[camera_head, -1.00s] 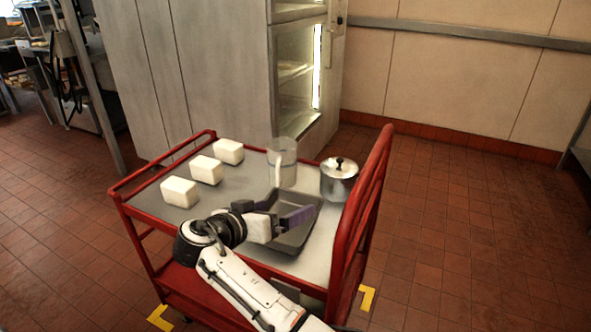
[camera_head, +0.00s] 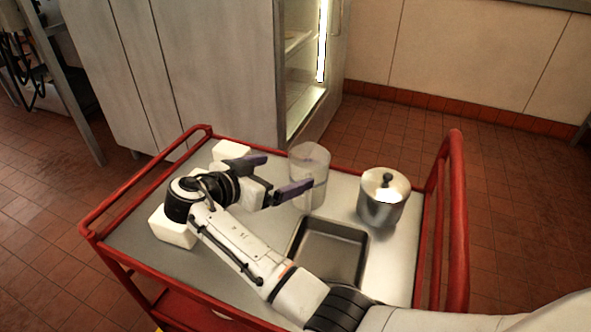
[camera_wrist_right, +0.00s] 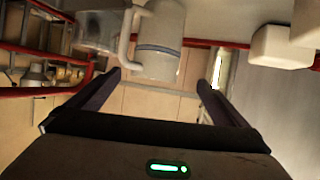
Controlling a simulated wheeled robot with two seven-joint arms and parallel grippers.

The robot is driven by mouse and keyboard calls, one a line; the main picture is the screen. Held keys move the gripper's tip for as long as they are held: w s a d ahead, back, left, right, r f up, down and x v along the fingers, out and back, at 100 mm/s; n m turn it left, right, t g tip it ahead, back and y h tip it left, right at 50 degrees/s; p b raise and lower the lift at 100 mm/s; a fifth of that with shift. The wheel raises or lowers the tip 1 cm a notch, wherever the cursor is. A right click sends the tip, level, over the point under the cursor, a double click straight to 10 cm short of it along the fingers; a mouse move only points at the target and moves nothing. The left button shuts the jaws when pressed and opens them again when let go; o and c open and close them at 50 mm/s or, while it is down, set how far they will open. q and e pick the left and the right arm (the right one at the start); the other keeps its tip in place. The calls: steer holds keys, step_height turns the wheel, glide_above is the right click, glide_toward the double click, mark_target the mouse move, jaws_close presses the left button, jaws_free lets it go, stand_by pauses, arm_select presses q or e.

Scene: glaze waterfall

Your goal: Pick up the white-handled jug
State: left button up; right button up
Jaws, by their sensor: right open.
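The jug (camera_head: 312,160) is a clear, cylindrical container standing upright on the cart's top near its far edge. In the right wrist view the jug (camera_wrist_right: 162,42) is just beyond the fingers, and its white handle (camera_wrist_right: 127,40) shows on its left side. My right gripper (camera_head: 288,171) is open beside the jug, fingers pointing toward it. One finger overlaps the lower part of the jug in the head view, so I cannot tell whether they touch. The right wrist view also shows the open jaws (camera_wrist_right: 159,79) with nothing between them. My left gripper is out of view.
The red-railed cart (camera_head: 128,181) also carries a lidded metal pot (camera_head: 382,199) right of the jug and an empty dark tray (camera_head: 333,250) in front. White blocks (camera_head: 172,229) stand at the left, partly behind my arm. A tall cabinet (camera_head: 215,70) stands behind the cart.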

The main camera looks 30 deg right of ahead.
mark_target(296, 169)
steer(key=x, duration=0.4)
steer(key=shift+s+d+r, duration=0.15)
steer(key=shift+s+d, duration=0.2)
steer(key=p+x, duration=0.1)
steer(key=x, duration=0.4)
steer(key=shift+d+f, duration=0.1)
steer(key=shift+f, duration=0.2)
steer(key=c, duration=1.5)
